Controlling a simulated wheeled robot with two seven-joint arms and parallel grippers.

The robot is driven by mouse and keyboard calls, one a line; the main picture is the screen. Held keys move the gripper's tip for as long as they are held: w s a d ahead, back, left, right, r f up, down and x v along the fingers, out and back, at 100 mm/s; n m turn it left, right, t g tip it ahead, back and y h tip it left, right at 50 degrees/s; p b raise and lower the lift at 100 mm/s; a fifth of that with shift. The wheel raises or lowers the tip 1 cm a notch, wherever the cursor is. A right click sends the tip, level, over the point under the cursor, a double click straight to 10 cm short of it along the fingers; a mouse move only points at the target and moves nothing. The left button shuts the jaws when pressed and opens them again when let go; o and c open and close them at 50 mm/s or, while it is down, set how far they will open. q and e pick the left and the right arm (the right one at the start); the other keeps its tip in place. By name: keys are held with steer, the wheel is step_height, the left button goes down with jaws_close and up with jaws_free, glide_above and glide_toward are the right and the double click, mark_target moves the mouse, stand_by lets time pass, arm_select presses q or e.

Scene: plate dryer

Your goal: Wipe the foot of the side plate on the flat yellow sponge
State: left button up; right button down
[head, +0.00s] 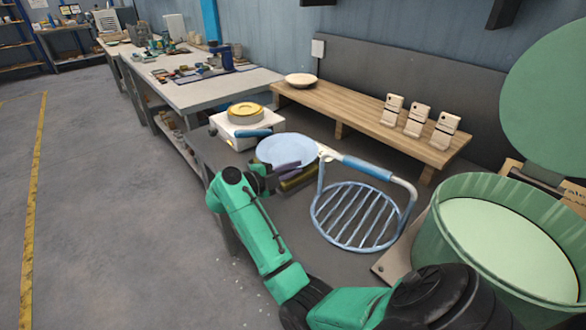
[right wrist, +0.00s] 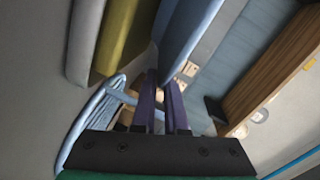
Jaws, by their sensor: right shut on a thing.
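The side plate (head: 287,149) is light blue and looks about level in the head view. My right gripper (head: 288,168) is shut on its near rim. In the right wrist view the purple fingers (right wrist: 163,100) reach the plate (right wrist: 185,25), which is seen nearly edge-on. The flat yellow sponge (head: 298,183) shows as an olive-yellow strip below the plate, mostly hidden by the plate and gripper. In the right wrist view the sponge (right wrist: 122,38) is beside a grey layer, and a gap shows between it and the plate. My left gripper is out of view.
A blue wire rack (head: 352,215) stands to the right of the plate. A white box (head: 232,130) with a round yellow item (head: 246,109) is behind left. A wooden shelf (head: 350,113) runs behind. A large green tub (head: 440,225) stands at the right.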

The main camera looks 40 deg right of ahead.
steer(key=shift+f+b, duration=0.35)
steer(key=shift+f, duration=0.2)
stand_by(0.9)
